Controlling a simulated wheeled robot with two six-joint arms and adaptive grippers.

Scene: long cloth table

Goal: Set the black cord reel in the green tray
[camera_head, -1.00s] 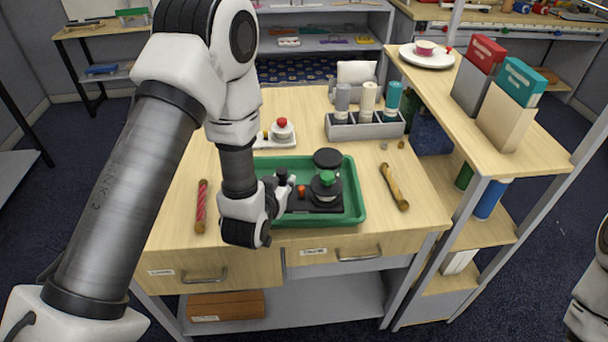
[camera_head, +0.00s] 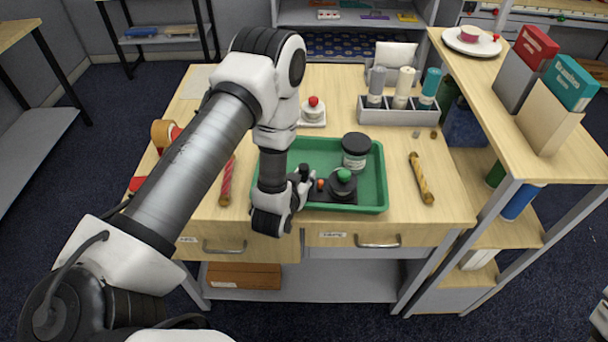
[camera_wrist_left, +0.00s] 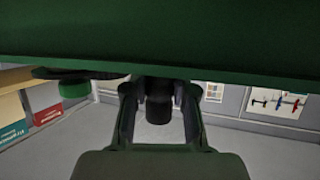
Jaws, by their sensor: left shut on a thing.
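The black cord reel (camera_head: 343,183) has a flat black base, a round drum with a green cap, an orange knob and a short black post. It is inside the green tray (camera_head: 374,206), near the front wall. I cannot tell whether its base rests on the tray floor. My left gripper (camera_head: 302,182) reaches in over the tray's left front part, shut on the reel's post. In the left wrist view, the black post (camera_wrist_left: 158,106) is between the fingers and the green cap (camera_wrist_left: 73,89) shows at left.
A black-lidded jar (camera_head: 355,152) stands in the tray behind the reel. A red stick (camera_head: 227,182) lies left of the tray, a yellow one (camera_head: 421,178) right. A shelf (camera_head: 550,165) borders the table's right.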

